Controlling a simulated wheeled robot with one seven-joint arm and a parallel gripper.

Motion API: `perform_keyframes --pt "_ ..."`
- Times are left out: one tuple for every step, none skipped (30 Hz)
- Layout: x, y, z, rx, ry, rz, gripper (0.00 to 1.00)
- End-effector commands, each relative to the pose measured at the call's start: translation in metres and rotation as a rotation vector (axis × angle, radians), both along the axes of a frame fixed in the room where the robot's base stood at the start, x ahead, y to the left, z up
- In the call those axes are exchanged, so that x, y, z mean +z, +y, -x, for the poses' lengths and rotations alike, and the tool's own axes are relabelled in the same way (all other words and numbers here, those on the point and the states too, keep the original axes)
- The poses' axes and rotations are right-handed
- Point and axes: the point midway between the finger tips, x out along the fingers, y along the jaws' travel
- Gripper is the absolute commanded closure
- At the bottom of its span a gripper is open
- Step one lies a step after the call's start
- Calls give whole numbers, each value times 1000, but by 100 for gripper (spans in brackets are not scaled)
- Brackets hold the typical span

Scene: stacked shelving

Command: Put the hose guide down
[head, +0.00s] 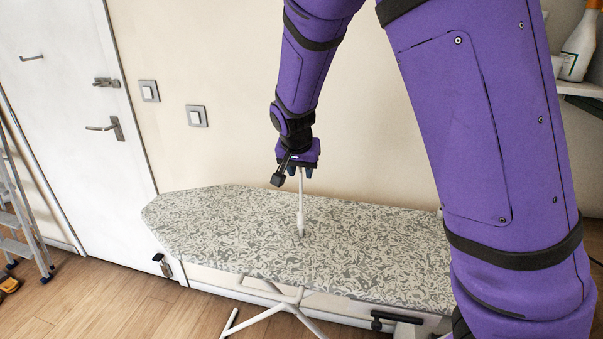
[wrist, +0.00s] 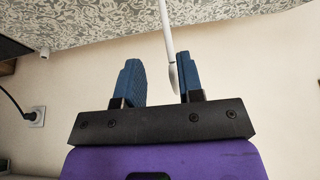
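The hose guide (head: 300,205) is a thin white rod standing nearly upright above the patterned ironing board (head: 215,225). Its lower end appears to meet the cover, but I cannot tell for sure that it touches. My gripper (head: 297,172) is above the board, at the rod's upper end. In the wrist view, my gripper (wrist: 161,78) has its two blue fingers well apart. The hose guide (wrist: 167,40) reaches between them, close to the right finger and clear of the left one. The board (wrist: 100,22) shows along the top of that view.
A wall stands behind the board, with light switches (head: 196,116) and a white door (head: 55,90) at left. A stepladder (head: 20,215) is at the far left. A spray bottle (head: 579,48) stands on a shelf at upper right. The board's surface around the rod is clear.

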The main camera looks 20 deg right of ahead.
Motion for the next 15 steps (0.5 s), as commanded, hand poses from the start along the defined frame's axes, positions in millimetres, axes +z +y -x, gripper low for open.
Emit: perform_keyframes --pt "8 3 2 4 -3 -1 65" --pt "13 4 4 4 -3 -3 65" --pt "20 6 6 5 -3 -3 65" --pt "25 7 8 5 -3 -2 65" --pt "30 8 10 5 -3 -3 65" --pt "36 9 12 5 -3 -2 65" --pt "42 11 14 5 -3 -3 65" --pt "47 12 16 5 -4 -4 65" --pt "54 14 18 6 -2 -3 65" --pt "59 14 20 4 -3 -3 65" --pt "63 15 22 4 -1 -2 65" --pt "69 17 24 4 -2 -3 65" --pt "73 17 25 3 -2 -2 65" --pt "76 18 26 3 -1 -2 65" --pt "81 19 28 3 -2 -2 65"
